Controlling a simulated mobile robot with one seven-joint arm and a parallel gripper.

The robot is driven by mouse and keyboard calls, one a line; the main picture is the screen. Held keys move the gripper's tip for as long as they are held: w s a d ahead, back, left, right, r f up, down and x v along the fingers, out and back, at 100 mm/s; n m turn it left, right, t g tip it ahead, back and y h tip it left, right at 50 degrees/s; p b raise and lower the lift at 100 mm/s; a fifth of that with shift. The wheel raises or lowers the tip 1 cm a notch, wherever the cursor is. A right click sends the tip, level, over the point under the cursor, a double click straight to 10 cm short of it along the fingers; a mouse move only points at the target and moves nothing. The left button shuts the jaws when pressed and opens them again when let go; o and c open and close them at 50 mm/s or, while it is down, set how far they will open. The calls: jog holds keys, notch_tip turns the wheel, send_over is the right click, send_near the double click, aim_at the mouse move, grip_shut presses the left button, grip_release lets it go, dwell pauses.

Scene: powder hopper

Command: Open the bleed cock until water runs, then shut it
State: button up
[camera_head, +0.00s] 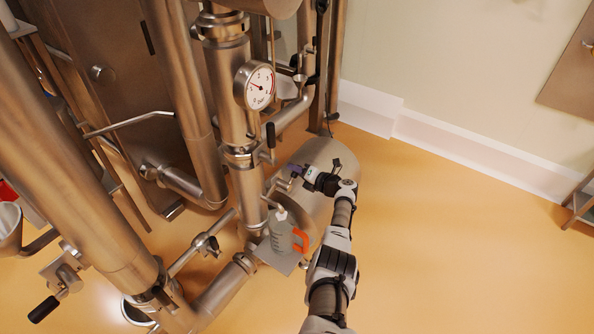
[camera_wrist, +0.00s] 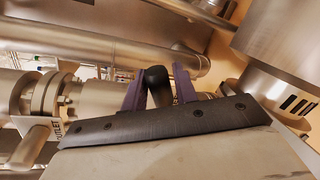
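My gripper (camera_head: 290,170) is at the small cock (camera_head: 282,185) on the pipework beside the steel drum. In the wrist view, its two purple fingers (camera_wrist: 160,88) stand on either side of a black rounded handle end (camera_wrist: 157,78). The left finger looks very close to the handle or touching it; whether both fingers press on it cannot be told. A grey translucent jug (camera_head: 281,236) with an orange handle stands below the cock, under a small spout. No running water can be made out.
A dial gauge (camera_head: 255,85) sits on the upright pipe above, with a black-handled valve (camera_head: 270,135) below it. The steel drum (camera_head: 318,165) is close behind my gripper. An outlet label (camera_wrist: 74,130) shows on the left fitting. The orange floor (camera_head: 450,240) at right is clear.

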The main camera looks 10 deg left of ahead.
jog(key=shift+o, duration=1)
jog(key=shift+d+r, duration=0.1)
jog(key=p+v, duration=0.3)
jog(key=v, duration=1)
jog(key=shift+s+d, duration=0.2)
jog(key=shift+s, duration=0.05)
jog(key=shift+w+r, duration=0.1)
dwell(2.1)
